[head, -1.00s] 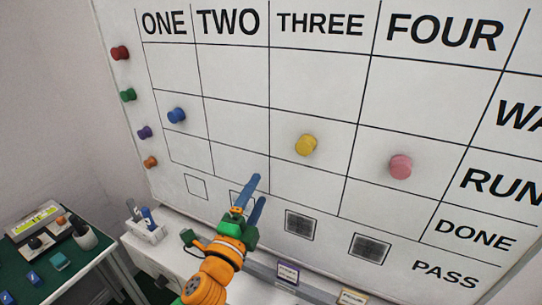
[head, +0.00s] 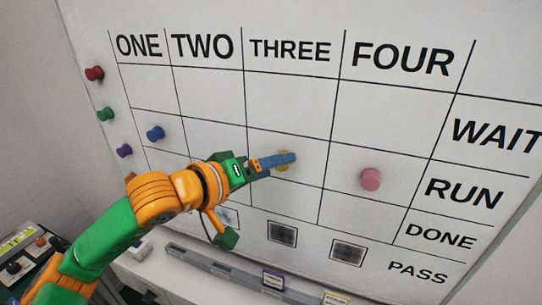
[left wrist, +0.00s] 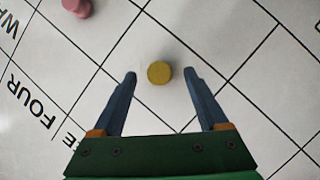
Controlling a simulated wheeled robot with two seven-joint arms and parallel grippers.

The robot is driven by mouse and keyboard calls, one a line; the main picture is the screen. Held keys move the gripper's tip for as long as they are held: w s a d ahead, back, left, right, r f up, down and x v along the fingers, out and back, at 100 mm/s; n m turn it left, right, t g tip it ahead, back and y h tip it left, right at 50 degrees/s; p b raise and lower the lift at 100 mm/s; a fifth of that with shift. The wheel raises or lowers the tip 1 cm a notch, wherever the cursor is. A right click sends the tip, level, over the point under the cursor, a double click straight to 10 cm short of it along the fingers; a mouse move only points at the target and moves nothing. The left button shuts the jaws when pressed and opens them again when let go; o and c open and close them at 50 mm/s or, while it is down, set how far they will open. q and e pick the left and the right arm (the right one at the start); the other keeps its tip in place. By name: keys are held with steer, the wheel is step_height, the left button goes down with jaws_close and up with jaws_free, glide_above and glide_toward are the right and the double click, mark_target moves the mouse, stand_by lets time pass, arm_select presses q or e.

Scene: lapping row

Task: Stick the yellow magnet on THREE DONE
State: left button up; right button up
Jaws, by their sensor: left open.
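The yellow magnet (head: 283,164) is on the whiteboard in column THREE, in the RUN row. My left gripper (head: 291,158) is at it, and its blue fingers partly cover the magnet in the head view. In the left wrist view, the round yellow magnet (left wrist: 159,73) shows between the tips of the open fingers (left wrist: 160,74), with a gap on each side. How deep the fingers reach around it is hard to tell. The THREE DONE cell (head: 285,197) just below is bare. My right gripper is not in view.
A pink magnet (head: 370,179) is in FOUR RUN and a blue one (head: 155,133) in ONE RUN. Red (head: 95,73), green (head: 105,114) and purple (head: 124,150) magnets line the board's left edge. A ledge (head: 225,270) runs below the board.

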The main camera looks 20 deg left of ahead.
arm_select(q)
steer(key=shift+x, duration=0.95)
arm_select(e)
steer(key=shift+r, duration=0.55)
arm_select(q)
steer(key=shift+c, duration=0.2)
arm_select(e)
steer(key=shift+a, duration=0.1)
arm_select(q)
jaws_close()
steer(key=shift+s+b, duration=0.6)
steer(key=shift+s, duration=0.9)
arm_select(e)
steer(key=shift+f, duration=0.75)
